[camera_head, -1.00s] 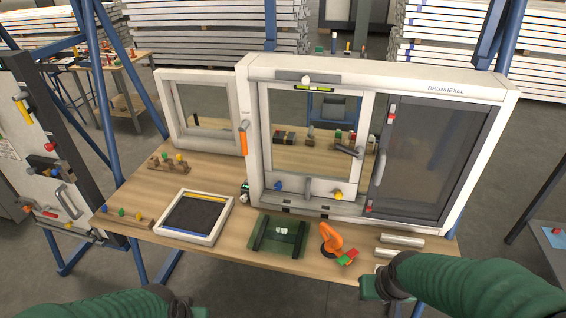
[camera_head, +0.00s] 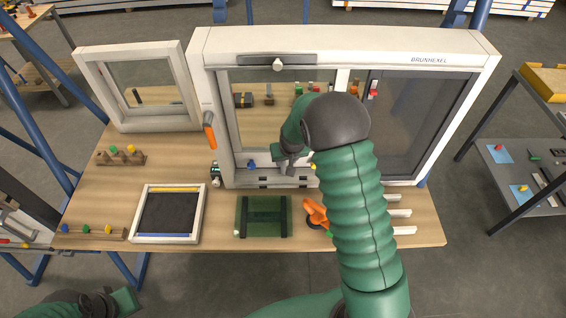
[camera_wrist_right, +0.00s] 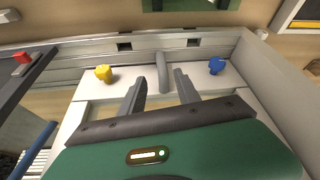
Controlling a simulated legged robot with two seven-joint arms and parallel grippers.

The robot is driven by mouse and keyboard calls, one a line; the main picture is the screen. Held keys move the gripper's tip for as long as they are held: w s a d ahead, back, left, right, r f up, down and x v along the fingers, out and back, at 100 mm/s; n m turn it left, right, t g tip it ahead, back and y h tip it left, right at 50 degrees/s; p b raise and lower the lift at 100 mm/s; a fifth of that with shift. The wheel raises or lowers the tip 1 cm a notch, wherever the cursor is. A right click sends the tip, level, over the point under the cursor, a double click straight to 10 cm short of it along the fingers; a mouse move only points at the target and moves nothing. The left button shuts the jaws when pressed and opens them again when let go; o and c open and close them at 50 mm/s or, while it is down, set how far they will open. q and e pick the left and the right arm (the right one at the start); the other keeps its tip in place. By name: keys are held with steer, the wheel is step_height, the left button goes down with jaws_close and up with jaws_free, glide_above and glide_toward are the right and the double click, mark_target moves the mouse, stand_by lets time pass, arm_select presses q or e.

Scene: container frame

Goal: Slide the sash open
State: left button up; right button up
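The white-framed window unit (camera_head: 205,80) stands at the back of the bench. Its left sash (camera_head: 233,110) has a clear pane and a lower rail with a blue knob (camera_head: 252,164) and a yellow knob (camera_wrist_right: 103,73). A grey upright handle (camera_wrist_right: 162,72) stands between these knobs in the right wrist view. My right gripper (camera_wrist_right: 160,82) is open, with one finger on each side of the handle and visible gaps. In the head view my right gripper (camera_head: 288,160) is at the sash's lower rail, and my arm hides part of the sash. My left gripper (camera_head: 108,303) is low at left, its fingers unclear.
A dark panel (camera_head: 415,110) fills the unit's right half. A smaller white frame (camera_head: 90,75) stands to the left. A tray-like frame (camera_head: 193,215), a green mat (camera_head: 245,217), an orange tool (camera_head: 314,212) and pale bars (camera_head: 402,213) lie along the bench front.

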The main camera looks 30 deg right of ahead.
mark_target(284, 163)
steer(key=x, duration=0.3)
steer(key=a+x, duration=0.1)
steer(key=x, duration=0.1)
steer(key=shift+w+f+p, duration=0.3)
steer(key=shift+w, duration=0.1)
steer(key=shift+d+f, duration=0.1)
steer(key=shift+f, duration=0.1)
steer(key=shift+d+f, duration=0.35)
steer(key=shift+d, duration=0.1)
steer(key=shift+d+f, duration=0.1)
steer(key=shift+c, duration=0.3)
steer(key=shift+w, duration=0.1)
steer(key=shift+c, duration=1.4)
steer(key=shift+a, duration=0.3)
jaws_close()
steer(key=shift+d, duration=0.15)
